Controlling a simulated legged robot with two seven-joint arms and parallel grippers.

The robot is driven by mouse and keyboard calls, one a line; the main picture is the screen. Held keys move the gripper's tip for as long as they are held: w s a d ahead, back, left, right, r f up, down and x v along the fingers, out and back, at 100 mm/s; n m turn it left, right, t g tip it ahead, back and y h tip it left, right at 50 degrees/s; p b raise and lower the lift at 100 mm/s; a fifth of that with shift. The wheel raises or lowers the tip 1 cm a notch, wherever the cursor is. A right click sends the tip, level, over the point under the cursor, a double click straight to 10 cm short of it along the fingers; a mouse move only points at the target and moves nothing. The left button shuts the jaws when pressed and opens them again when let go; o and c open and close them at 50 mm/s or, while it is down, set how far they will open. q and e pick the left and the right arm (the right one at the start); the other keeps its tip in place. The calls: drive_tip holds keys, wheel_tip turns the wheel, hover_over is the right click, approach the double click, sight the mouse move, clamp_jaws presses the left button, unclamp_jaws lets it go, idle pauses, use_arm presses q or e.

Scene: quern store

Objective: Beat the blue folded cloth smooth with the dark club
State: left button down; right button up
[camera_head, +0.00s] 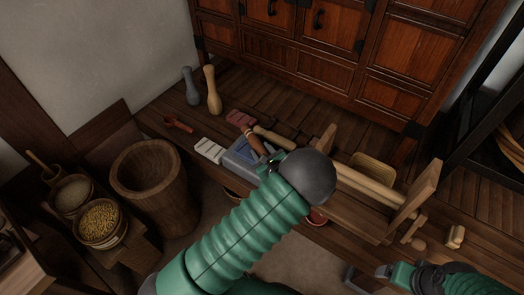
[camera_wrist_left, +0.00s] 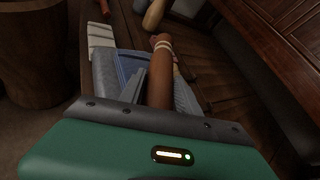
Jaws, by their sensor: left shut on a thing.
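The dark brown club (camera_head: 254,141) has pale bands near its end. My left gripper (camera_head: 270,165) is shut on it, with the fingers mostly hidden behind the wrist in the head view. In the left wrist view the club (camera_wrist_left: 163,72) points away from the gripper, over or beside the blue folded cloth (camera_wrist_left: 127,64). I cannot tell whether they touch. The blue cloth (camera_head: 243,149) lies on a grey block (camera_wrist_left: 104,72), partly covered by my arm and the club. My right gripper (camera_head: 383,271) is at the lower right, its jaws unclear.
A white folded cloth (camera_head: 208,150) and a red one (camera_head: 240,117) flank the block. Pale (camera_head: 212,91) and grey (camera_head: 190,86) clubs stand behind; another pale club (camera_head: 272,137) lies nearby. A wooden roller frame (camera_head: 424,187) is right, a large mortar (camera_head: 145,172) left.

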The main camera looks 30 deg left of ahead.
use_arm(q)
wheel_tip(320, 180, up, 4)
drive_tip(key=p, duration=0.2)
drive_tip(key=shift+p, duration=0.4)
drive_tip(key=shift+f, duration=0.15)
wheel_tip(320, 180, down, 4)
drive_tip(key=b, duration=0.3)
wheel_tip(320, 180, up, 4)
drive_tip(key=p, duration=0.3)
